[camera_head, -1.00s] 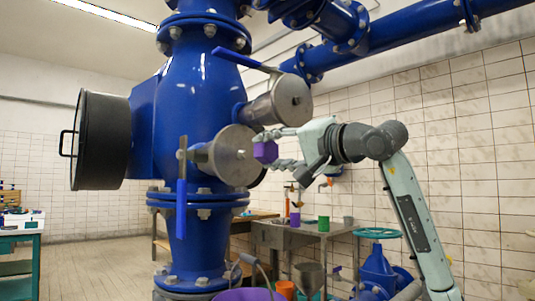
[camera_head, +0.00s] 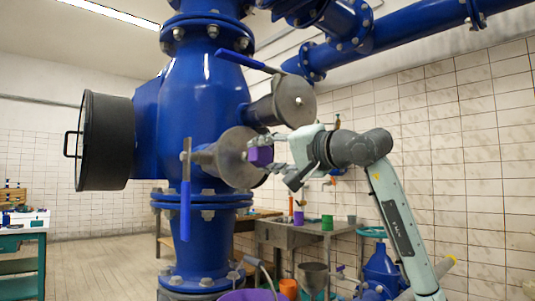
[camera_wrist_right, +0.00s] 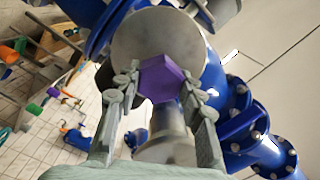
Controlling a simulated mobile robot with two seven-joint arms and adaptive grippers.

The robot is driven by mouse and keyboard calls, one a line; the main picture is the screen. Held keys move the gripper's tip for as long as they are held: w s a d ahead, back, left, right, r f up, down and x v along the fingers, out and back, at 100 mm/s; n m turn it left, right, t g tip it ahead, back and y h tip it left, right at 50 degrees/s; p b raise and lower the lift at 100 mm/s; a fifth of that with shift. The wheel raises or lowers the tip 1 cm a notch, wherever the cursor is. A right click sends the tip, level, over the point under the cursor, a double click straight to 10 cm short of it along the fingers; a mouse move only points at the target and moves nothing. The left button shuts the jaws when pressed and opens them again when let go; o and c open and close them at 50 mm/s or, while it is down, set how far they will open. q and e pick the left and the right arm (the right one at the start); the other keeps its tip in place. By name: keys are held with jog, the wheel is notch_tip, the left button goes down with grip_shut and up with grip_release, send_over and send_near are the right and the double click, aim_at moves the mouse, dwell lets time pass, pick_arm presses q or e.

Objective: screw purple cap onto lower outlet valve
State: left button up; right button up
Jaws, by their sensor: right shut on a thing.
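The purple cap (camera_head: 260,156) is held between the fingers of my right gripper (camera_head: 266,152), in front of the round metal face of the lower outlet valve (camera_head: 236,158). It also shows in the right wrist view as a purple block (camera_wrist_right: 162,78) between both fingertips (camera_wrist_right: 162,88), overlapping the grey disc (camera_wrist_right: 155,42). The cap is at or very close to the disc; I cannot tell whether it touches. The lower valve has a blue lever (camera_head: 186,195) hanging down on its left. My left gripper is not in view.
The upper outlet valve (camera_head: 294,100) with its blue lever (camera_head: 240,59) sits just above my right gripper. A sink table (camera_head: 305,236) with a green cup (camera_head: 327,223) stands behind. A purple bucket (camera_head: 252,295) is below. Blue pipes run overhead.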

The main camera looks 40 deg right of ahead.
aim_at(228, 159)
jog(key=shift+w, duration=0.5)
jog(key=shift+w+a+p, duration=0.15)
jog(key=shift+w+p, duration=0.3)
jog(key=shift+w, duration=0.3)
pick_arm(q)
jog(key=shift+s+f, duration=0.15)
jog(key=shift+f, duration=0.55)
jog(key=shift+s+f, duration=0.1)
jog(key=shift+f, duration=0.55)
pick_arm(e)
jog(key=shift+w, duration=0.3)
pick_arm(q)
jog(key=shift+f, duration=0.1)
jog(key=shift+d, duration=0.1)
pick_arm(e)
jog(key=shift+r, duration=0.2)
jog(key=shift+c, duration=0.4)
